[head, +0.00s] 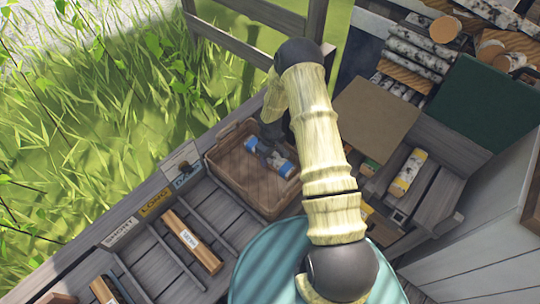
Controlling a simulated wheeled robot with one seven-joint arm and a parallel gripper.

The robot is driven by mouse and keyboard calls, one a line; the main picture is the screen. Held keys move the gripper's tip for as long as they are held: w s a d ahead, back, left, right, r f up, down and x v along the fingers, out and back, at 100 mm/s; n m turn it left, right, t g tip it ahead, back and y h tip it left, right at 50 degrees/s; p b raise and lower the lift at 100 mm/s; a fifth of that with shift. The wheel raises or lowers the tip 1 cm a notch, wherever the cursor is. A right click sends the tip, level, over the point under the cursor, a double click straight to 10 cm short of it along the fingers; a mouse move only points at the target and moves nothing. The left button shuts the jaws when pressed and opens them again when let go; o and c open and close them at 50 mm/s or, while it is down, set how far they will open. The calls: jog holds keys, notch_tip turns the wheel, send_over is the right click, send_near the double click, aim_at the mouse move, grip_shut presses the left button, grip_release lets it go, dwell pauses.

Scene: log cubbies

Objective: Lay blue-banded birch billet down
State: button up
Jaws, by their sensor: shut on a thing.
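The blue-banded billet (284,168) lies slantwise, with blue showing on both sides of my gripper (266,153). My gripper is shut around its middle and hides that part. Billet and gripper are over or inside a brown, shallow wooden crate (222,178). I cannot tell whether the billet touches the crate floor. My pale, bark-like arm crosses the view and covers the crate's right side.
Slatted lanes with labels SHORT (119,232) and LONG (155,204) lie left of the crate, with a brown split log (192,242) in one. A yellow-banded birch billet (408,172) rests at right. Birch logs (415,55) are stacked upper right. A teal round surface (262,270) is in front.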

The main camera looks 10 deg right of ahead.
jog(key=shift+f+b, duration=0.4)
jog(key=shift+f, duration=0.15)
dwell(0.9)
jog(key=o, duration=1.3)
jog(key=shift+r+p, duration=3.85)
jog(key=shift+r, duration=1.65)
jog(key=shift+r, duration=0.1)
notch_tip(320, 180, up, 17)
jog(key=shift+r+b, duration=0.1)
jog(key=shift+b, duration=0.6)
